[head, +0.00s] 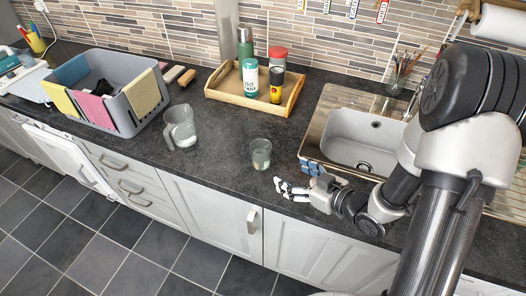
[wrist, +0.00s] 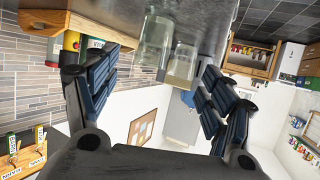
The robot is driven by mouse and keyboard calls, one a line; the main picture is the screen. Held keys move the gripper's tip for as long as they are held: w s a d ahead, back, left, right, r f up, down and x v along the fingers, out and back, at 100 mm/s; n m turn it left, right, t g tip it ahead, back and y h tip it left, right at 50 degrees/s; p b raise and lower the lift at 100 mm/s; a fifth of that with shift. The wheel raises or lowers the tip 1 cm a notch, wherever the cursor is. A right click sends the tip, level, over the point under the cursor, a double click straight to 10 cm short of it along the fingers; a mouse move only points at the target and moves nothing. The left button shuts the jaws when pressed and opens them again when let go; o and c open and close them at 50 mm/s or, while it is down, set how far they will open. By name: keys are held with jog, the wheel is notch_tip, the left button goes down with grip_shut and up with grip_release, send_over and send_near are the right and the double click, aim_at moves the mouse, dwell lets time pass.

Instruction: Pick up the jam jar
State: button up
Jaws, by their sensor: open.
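A clear, lidless glass vessel (head: 260,154), partly filled, stands upright on the dark worktop, left of the sink. It could be the jam jar, but I see no label. In the wrist view this glass (wrist: 182,66) appears upside down between my fingers, beyond their tips. My gripper (head: 279,186) is open and empty near the worktop's front edge, in front of the glass and apart from it. It also shows in the wrist view (wrist: 160,68). A red-lidded container (head: 278,53) stands at the back of the wooden tray (head: 233,96), its lower part hidden.
A glass jug (head: 180,126) stands left of the glass. The tray also holds a green flask (head: 245,43), a teal bottle (head: 250,78) and a dark-and-yellow tin (head: 277,85). A grey crate (head: 124,122) sits at left. The sink (head: 362,140) is at right. Worktop around the glass is clear.

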aim_at(261, 157)
jog(key=b+x, duration=0.2)
jog(key=x, duration=0.8)
jog(key=shift+f, duration=0.15)
jog(key=shift+w+b+x, duration=0.25)
jog(key=shift+b+x, duration=0.85)
jog(key=shift+x, duration=2.1)
jog(key=shift+d, duration=0.2)
jog(key=shift+c, duration=0.5)
jog(key=shift+r, duration=0.25)
jog(key=c, duration=1.3)
